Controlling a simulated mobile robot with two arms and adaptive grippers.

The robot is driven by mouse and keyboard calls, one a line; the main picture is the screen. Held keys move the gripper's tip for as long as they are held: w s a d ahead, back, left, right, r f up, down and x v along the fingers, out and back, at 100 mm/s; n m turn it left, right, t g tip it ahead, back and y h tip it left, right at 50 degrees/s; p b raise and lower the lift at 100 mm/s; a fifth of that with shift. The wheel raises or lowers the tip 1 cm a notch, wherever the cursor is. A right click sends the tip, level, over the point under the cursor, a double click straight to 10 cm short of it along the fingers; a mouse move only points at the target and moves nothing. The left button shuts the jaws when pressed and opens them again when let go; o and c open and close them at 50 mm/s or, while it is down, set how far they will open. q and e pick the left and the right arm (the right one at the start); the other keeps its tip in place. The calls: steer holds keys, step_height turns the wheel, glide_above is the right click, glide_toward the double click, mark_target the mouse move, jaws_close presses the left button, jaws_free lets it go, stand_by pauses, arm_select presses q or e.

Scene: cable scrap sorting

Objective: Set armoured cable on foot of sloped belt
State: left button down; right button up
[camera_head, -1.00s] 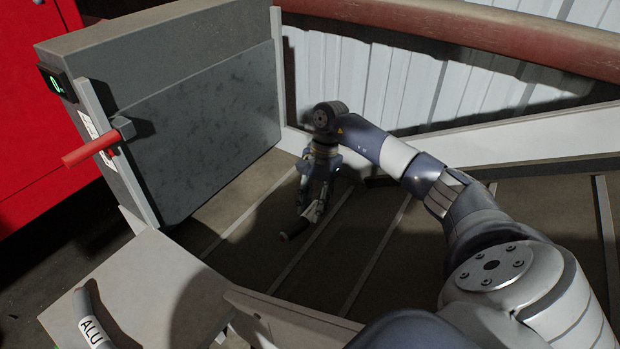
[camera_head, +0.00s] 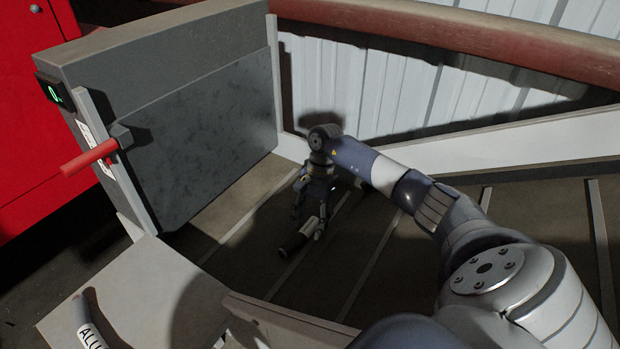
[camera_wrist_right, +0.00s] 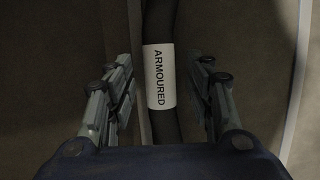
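The armoured cable (camera_head: 293,242) is a short dark piece lying on the dark sloped belt (camera_head: 240,262), near its foot beside the grey panel. In the right wrist view the cable (camera_wrist_right: 160,125) runs between the fingers, with its white "ARMOURED" label facing the camera. My right gripper (camera_head: 308,213) is open just over the cable. In the right wrist view its fingers (camera_wrist_right: 165,78) stand apart with a gap on both sides of the cable. The cable's far end is partly hidden by the gripper. My left gripper is not in view.
A grey upright panel (camera_head: 200,140) with a red handle (camera_head: 90,158) stands left of the belt. Light cleats (camera_head: 370,265) cross the belt. A pale side wall (camera_head: 540,140) runs behind. A cable marked "ALU" (camera_head: 85,320) lies on a pale surface (camera_head: 135,285) in front.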

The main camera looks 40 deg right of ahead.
steer(key=shift+r+p, duration=0.25)
steer(key=shift+p, duration=0.05)
steer(key=p+v, duration=0.2)
steer(key=v, duration=0.9)
steer(key=shift+d+r, duration=0.2)
steer(key=shift+r, duration=0.15)
steer(key=shift+w+a, duration=0.1)
